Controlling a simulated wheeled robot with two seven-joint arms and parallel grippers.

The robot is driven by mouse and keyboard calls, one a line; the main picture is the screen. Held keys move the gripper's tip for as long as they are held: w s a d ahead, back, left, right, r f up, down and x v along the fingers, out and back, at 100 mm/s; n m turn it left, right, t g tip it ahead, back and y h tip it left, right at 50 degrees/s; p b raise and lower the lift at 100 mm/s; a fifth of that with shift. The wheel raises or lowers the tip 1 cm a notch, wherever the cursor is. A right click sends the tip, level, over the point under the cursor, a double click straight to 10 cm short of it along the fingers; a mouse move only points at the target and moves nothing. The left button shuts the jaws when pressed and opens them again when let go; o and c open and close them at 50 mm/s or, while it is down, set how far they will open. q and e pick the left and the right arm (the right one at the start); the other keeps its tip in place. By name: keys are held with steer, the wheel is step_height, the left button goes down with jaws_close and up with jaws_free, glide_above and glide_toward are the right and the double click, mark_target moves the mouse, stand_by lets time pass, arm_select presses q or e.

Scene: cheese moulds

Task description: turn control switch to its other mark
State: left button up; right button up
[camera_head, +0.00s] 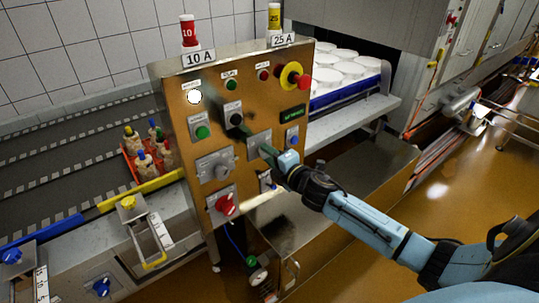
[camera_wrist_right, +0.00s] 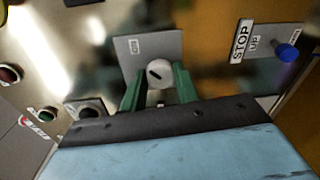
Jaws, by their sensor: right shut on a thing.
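The control switch (camera_wrist_right: 159,72) shows in the right wrist view as a round pale knob with a dark slot, on a grey plate (camera_wrist_right: 135,47). My right gripper (camera_wrist_right: 160,88) has its two green fingers on either side of the knob and is shut on it. In the head view my right gripper (camera_head: 258,146) reaches the front of the brown control panel (camera_head: 180,125) from the lower right. It covers most of the switch there, and only part of its grey plate (camera_head: 258,137) shows. The mark the switch points at cannot be read. My left gripper is not in view.
A red crate (camera_head: 134,148) with bottles stands on the conveyor at left.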

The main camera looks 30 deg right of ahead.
stand_by(0.4)
steer(key=o, duration=1)
steer(key=shift+c, duration=0.2)
steer(key=s+d+r, duration=0.1)
steer(key=s, duration=1.2)
steer(key=shift+s+b, duration=0.15)
steer(key=shift+b, duration=0.25)
